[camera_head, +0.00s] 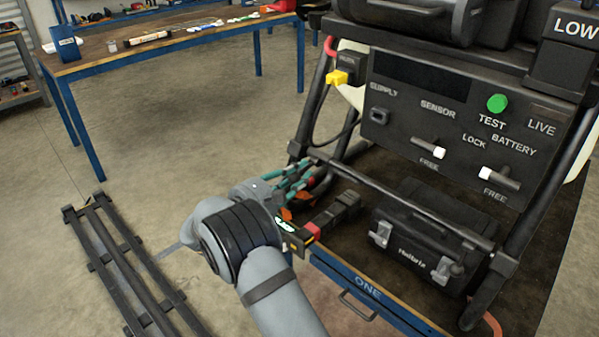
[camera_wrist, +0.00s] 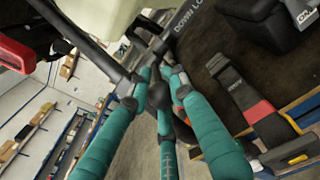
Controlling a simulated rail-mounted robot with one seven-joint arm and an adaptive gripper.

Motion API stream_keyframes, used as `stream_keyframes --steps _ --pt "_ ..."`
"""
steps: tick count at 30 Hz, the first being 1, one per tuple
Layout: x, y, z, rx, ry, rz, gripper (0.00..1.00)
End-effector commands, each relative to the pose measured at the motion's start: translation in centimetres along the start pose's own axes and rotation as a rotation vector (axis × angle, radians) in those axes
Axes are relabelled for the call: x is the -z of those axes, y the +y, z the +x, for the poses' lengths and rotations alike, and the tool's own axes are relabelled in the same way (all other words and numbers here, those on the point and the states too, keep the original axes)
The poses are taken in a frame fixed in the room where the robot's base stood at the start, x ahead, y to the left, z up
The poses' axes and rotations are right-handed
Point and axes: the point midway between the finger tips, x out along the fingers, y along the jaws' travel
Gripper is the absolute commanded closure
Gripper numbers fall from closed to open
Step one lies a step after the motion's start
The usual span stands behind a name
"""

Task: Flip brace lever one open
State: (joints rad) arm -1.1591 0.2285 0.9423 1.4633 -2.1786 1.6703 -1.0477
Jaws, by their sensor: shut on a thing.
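My gripper (camera_head: 296,178) has teal-wrapped fingers and reaches the lower left of the black drone frame (camera_head: 313,105). In the wrist view the fingers of my gripper (camera_wrist: 155,82) converge on a small dark part, which appears to be brace lever one (camera_wrist: 158,97). It sits beside the black frame joint, near white lettering that seems to read "DOWN LOCK" (camera_wrist: 187,22). The fingers hide most of the lever, so its angle is unclear. In the head view my wrist and fingers hide it.
A black bar with a red band (camera_head: 338,212) lies right of my gripper, above the blue drawer marked ONE (camera_head: 367,288). A black case (camera_head: 425,240) sits under the control panel (camera_head: 450,125). A black rail frame (camera_head: 130,265) lies on the floor left. A workbench (camera_head: 160,45) stands behind.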

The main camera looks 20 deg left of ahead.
Motion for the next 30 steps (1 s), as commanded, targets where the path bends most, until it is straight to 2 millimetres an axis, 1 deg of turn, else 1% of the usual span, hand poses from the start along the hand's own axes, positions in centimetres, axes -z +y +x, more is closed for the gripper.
stream_keyframes --steps 2,12,21,23,26,30 --pt "-0.4 0.0 0.1 0.003 -0.005 0.01 0.78" --pt "-0.2 0.0 0.0 0.0 -0.003 0.006 0.58" --pt "-0.1 0.1 -0.2 -0.001 -0.002 0.004 0.58" --pt "-0.1 0.1 -0.6 -0.003 -0.002 0.004 0.58" --pt "-0.1 0.2 -1.9 -0.006 -0.002 0.004 0.58" --pt "-0.1 0.2 -4.8 -0.006 -0.001 0.005 0.58"
